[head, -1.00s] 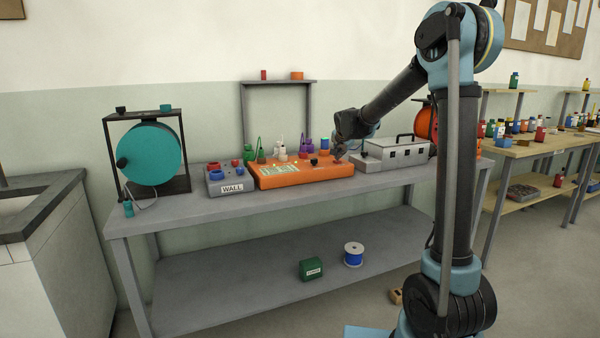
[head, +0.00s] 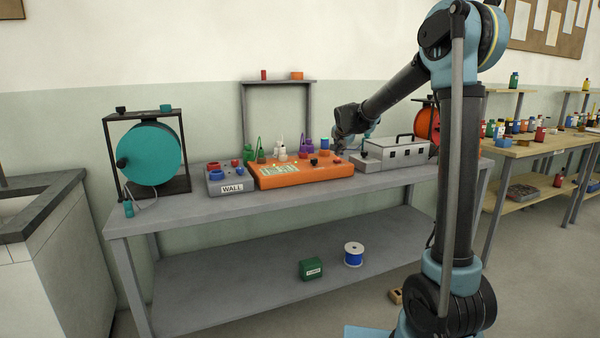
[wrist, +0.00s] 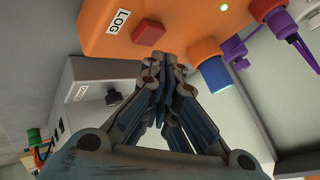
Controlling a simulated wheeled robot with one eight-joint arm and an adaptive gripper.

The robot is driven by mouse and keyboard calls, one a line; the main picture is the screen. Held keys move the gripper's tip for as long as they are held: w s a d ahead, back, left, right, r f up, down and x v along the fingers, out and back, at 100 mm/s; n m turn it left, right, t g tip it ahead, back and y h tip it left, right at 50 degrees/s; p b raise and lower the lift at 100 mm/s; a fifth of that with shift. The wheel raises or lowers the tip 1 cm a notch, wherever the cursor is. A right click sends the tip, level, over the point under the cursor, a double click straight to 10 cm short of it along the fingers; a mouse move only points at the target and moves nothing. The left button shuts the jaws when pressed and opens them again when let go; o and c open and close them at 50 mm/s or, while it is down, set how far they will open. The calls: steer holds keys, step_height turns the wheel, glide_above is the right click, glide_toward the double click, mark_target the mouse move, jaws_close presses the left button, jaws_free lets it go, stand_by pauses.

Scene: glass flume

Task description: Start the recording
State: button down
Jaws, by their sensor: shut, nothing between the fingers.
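The orange box (head: 300,180) stands on the grey bench. In the wrist view the near side of the orange box (wrist: 190,25) carries a white LOG label (wrist: 121,20) and a square red button (wrist: 148,32) beside it. In the head view my gripper (head: 338,150) is over the right end of the box, and the button is hard to make out.
A grey box (head: 398,153) with a handle stands right of the orange box. The grey WALL box (head: 230,188) is at its left. A teal reel (head: 150,155) stands further left. Bottles and a blue cap (wrist: 212,73) crowd behind the orange box. The bench front (head: 290,208) is clear.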

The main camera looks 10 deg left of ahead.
steer(key=shift+r, duration=0.15)
steer(key=shift+r, duration=2.9)
steer(key=s+d+f+n+g+h, duration=0.1)
steer(key=s+d+f+n+g, duration=0.15)
steer(key=s+d, duration=0.9)
steer(key=s+d+f+n+g+h, duration=0.1)
steer(key=s+d+f, duration=0.3)
steer(key=s+d, duration=0.75)
steer(key=s+d+f+n+g, duration=0.1)
steer(key=s+f, duration=0.4)
steer(key=s, duration=0.5)
steer(key=s+d+f+n+g, duration=0.1)
steer(key=s+f, duration=0.5)
steer(key=s, duration=0.3)
steer(key=s+d+f+n+g, duration=0.1)
steer(key=s+f, duration=0.5)
steer(key=s, duration=0.4)
steer(key=shift+s+d+n, duration=0.25)
steer(key=shift+s+n, duration=0.1)
